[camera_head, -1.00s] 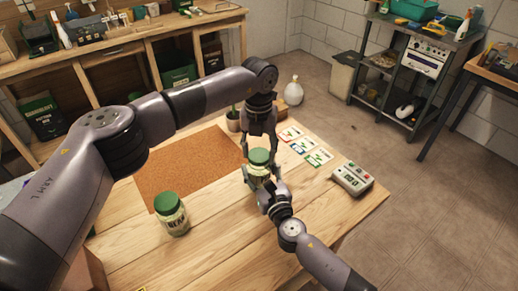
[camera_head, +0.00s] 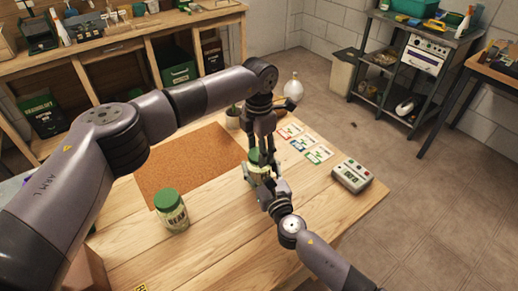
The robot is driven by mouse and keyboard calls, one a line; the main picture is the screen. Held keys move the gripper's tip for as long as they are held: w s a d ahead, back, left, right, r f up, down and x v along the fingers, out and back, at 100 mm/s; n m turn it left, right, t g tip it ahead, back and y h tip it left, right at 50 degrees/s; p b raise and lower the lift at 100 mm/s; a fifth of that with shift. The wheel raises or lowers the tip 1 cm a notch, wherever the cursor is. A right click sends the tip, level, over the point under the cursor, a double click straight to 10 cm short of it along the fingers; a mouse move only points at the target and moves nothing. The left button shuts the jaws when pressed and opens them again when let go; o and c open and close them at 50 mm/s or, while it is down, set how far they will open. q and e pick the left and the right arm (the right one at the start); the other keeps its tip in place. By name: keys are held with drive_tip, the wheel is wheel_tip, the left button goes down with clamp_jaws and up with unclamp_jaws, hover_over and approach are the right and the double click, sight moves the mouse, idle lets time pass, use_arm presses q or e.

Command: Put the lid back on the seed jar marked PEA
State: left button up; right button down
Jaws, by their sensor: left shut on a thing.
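A glass jar (camera_head: 259,177) stands near the middle of the wooden table, its label hidden. A green lid (camera_head: 252,155) is on top of it, partly covered by my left gripper. I cannot tell how well it is seated. My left gripper (camera_head: 263,154) reaches down from above and is shut on the lid. My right gripper (camera_head: 265,178) comes from the front, with its fingers on either side of the jar body, shut on it. A second jar (camera_head: 173,215) with a green lid stands apart at the left; its label seems to read BEAN.
A brown cork mat (camera_head: 185,167) covers the table's back left. Several seed cards (camera_head: 305,143) and a grey device with buttons (camera_head: 352,177) lie at the right. The table's front middle is clear.

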use_arm(q)
drive_tip(key=m, duration=1.1)
drive_tip(key=shift+m, duration=0.4)
drive_tip(key=m, duration=0.3)
drive_tip(key=shift+m, duration=0.3)
drive_tip(key=m, duration=0.7)
drive_tip(key=shift+m, duration=0.4)
drive_tip(key=m, duration=0.3)
drive_tip(key=shift+m, duration=0.4)
drive_tip(key=m, duration=0.4)
drive_tip(key=shift+m, duration=0.4)
